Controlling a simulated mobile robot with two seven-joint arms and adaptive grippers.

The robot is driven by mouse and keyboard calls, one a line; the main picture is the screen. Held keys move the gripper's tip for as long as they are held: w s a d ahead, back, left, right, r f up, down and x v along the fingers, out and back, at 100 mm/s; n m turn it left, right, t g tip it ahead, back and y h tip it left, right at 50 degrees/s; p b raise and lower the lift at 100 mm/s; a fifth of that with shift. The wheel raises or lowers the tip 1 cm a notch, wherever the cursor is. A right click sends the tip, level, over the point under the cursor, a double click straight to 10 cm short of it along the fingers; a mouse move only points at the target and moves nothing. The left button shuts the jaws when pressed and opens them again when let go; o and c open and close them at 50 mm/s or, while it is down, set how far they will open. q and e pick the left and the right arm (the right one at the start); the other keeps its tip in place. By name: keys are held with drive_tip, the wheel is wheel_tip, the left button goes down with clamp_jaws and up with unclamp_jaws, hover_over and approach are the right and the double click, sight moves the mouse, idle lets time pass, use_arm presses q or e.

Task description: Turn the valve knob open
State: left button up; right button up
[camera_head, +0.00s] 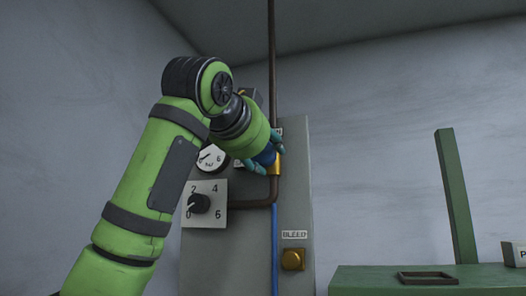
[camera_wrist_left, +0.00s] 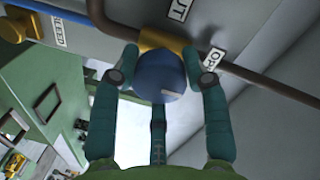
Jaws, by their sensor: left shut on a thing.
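The blue valve knob (camera_wrist_left: 160,76) sits on a brass valve body (camera_wrist_left: 163,42) on a dark pipe. It also shows partly in the head view (camera_head: 266,155), mostly hidden by my arm. My left gripper (camera_head: 277,147) is at the knob, and in the left wrist view its teal fingers (camera_wrist_left: 161,70) are closed around it from both sides. A label beside the knob (camera_wrist_left: 213,59) is partly covered and begins with "OP". My right gripper is in neither view.
The grey panel carries a gauge (camera_head: 212,158), a black dial (camera_head: 199,203) and a brass button (camera_head: 292,260) labelled BLEED. A green machine (camera_head: 430,284) with an upright post (camera_head: 456,197) stands at the right.

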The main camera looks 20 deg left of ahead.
use_arm(q)
drive_tip(key=shift+w+f, duration=0.2)
drive_tip(key=shift+f, duration=0.2)
drive_tip(key=o, duration=1.2)
drive_tip(key=shift+a, duration=0.1)
drive_tip(key=shift+c, duration=0.2)
drive_tip(key=shift+w+a+r, duration=0.1)
drive_tip(key=shift+w+a, duration=0.05)
drive_tip(key=shift+w, duration=0.05)
drive_tip(key=shift+s+r, duration=0.1)
drive_tip(key=shift+s, duration=0.1)
drive_tip(key=s+r, duration=0.1)
drive_tip(key=s, duration=1)
drive_tip(key=shift+s+a, duration=0.15)
drive_tip(key=shift+s, duration=0.1)
drive_tip(key=shift+w, duration=0.1)
